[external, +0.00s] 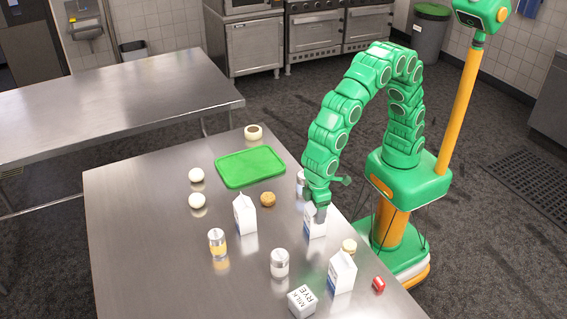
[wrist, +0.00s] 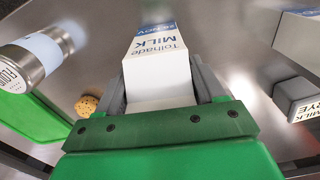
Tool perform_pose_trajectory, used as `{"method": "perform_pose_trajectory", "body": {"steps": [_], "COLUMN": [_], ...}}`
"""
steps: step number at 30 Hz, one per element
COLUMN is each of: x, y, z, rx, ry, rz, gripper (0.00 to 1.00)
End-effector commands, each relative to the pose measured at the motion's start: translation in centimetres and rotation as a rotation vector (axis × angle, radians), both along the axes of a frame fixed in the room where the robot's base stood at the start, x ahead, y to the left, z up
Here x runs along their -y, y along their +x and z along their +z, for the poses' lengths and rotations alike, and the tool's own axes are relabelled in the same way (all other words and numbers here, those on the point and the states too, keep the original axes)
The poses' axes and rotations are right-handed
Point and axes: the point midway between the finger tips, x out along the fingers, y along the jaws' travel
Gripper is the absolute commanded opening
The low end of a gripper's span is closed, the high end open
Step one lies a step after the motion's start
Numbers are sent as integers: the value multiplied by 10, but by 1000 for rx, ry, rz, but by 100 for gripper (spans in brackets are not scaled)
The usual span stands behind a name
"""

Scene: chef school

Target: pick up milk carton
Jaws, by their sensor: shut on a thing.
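My gripper (external: 320,212) is shut on the top of a white milk carton (external: 313,224) near the table's right edge. In the wrist view the carton (wrist: 158,72) sits between the two fingers of my gripper (wrist: 165,90), its blue "Tolhade MILK" lettering facing the camera. I cannot tell whether its base touches the table. A second white carton (external: 245,214) stands to the left. A third white carton (external: 342,272) stands nearer the front, and a white carton marked MILK RYE (external: 302,301) is beside it.
A can (external: 301,184) stands just behind the held carton; it also shows in the wrist view (wrist: 45,52). Other cans (external: 217,242) (external: 280,263) stand in front. A green cutting board (external: 250,167), a cookie-like item (external: 267,199) and two white round items (external: 197,175) lie to the left.

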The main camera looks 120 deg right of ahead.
Motion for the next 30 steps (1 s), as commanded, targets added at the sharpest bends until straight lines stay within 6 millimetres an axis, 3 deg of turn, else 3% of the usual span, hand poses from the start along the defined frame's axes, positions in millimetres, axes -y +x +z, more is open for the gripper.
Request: {"method": "perform_pose_trajectory", "body": {"steps": [7, 13, 30], "x": [0, 0, 18], "y": [0, 1, -55], "z": [8, 33, 96], "rx": [0, 4, 4], "ry": [0, 1, 2], "rz": [0, -1, -1], "gripper": [20, 20, 20]}}
